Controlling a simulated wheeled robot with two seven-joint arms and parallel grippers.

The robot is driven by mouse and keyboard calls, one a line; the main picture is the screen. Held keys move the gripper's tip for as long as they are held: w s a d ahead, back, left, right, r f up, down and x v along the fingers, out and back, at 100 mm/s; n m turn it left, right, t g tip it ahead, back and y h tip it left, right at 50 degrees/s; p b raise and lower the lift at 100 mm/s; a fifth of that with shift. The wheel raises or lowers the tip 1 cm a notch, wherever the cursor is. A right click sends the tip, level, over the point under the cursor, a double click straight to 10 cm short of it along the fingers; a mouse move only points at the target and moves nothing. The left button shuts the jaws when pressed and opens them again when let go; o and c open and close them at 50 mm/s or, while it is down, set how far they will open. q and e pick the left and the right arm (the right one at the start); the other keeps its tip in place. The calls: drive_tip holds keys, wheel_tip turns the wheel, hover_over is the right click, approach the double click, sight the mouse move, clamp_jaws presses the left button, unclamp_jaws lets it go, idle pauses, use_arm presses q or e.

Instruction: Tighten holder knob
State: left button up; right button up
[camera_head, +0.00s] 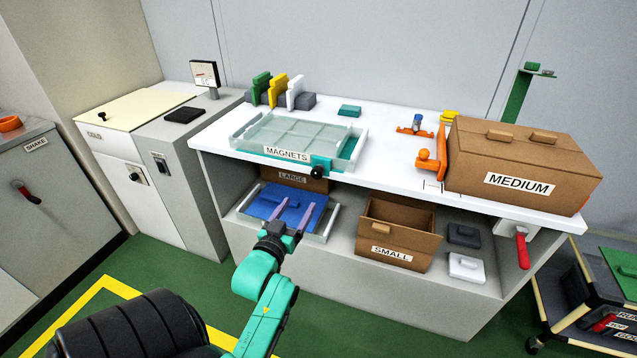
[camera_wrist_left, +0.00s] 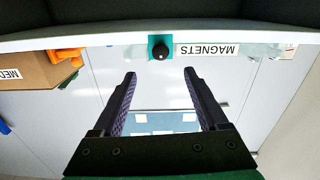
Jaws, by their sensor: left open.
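A small black knob (camera_head: 317,172) sits on a teal block (camera_head: 321,162) at the front of the clear tray labelled MAGNETS (camera_head: 352,120), at the table's front edge. The knob also shows in the left wrist view (camera_wrist_left: 160,51), which looks upside down, between and beyond the fingertips. My left gripper (camera_head: 293,212) is open and empty, below and in front of the knob, apart from it. Its two fingers also show spread in the left wrist view (camera_wrist_left: 160,75). My right gripper is not in view.
On the white table (camera_head: 391,183) stand an orange fixture (camera_head: 430,160) and a MEDIUM box (camera_head: 520,165). Beneath are a blue piece (camera_head: 285,209) behind my left gripper, a LARGE box (camera_head: 292,178) and a SMALL box (camera_head: 395,235). Open floor lies in front.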

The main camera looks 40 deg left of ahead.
sight(316, 175)
use_arm(q)
drive_tip(key=x, duration=1.4)
drive_tip(key=shift+w+a+r, duration=0.2)
clamp_jaws()
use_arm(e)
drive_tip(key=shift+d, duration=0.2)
use_arm(q)
drive_tip(key=shift+m, duration=0.3)
